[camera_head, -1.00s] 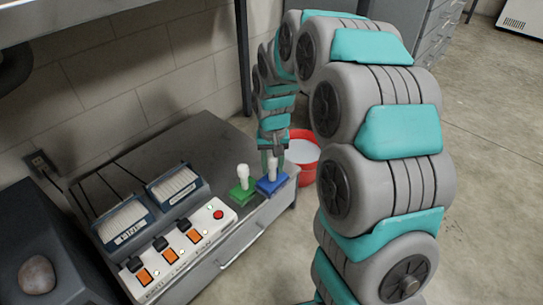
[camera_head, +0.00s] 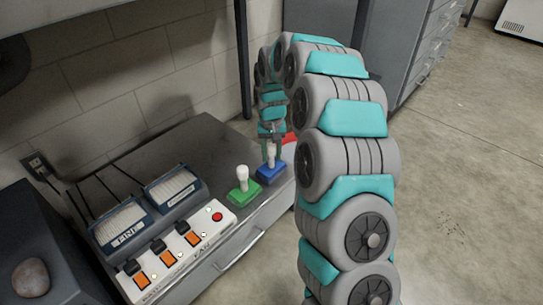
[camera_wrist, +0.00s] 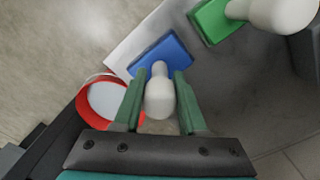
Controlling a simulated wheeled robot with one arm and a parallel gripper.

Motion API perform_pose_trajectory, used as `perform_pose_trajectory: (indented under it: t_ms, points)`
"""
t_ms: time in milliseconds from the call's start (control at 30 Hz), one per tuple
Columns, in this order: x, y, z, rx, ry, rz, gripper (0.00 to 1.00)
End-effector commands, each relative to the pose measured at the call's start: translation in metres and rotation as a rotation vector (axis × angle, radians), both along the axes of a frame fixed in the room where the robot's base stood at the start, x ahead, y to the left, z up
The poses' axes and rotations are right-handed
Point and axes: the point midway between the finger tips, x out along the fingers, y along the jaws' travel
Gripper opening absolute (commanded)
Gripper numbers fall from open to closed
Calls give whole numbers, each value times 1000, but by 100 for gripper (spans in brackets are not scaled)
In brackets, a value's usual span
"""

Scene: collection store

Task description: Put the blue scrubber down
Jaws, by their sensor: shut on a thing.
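The blue scrubber (camera_head: 272,172) has a flat blue block and a white knob handle. My gripper (camera_head: 271,150) points down and is shut on its handle. In the wrist view the scrubber's blue block (camera_wrist: 170,52) shows beyond my two green fingers (camera_wrist: 158,85), with the white handle between them. The block is over the grey bench top (camera_head: 205,155), near its right end. I cannot tell whether it touches the surface. The green scrubber (camera_head: 242,192), also with a white handle, stands upright on the bench just left of the blue one.
A white switch panel (camera_head: 182,250) with orange switches and a red button lies along the bench front. Two blue-framed boxes (camera_head: 173,190) with thin rods stand behind it. A red bucket (camera_wrist: 80,105) is beyond the bench's right end. Bare bench top lies behind the scrubbers.

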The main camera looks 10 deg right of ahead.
Motion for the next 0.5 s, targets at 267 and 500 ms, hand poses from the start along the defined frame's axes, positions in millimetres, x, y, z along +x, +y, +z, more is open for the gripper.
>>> perform_pose_trajectory:
  t_ms: [267, 500]
  points:
    - [0, 0, -3, -1, -1, 0, 0]
    - [0, 0, -5, 0, -1, 0, 54]
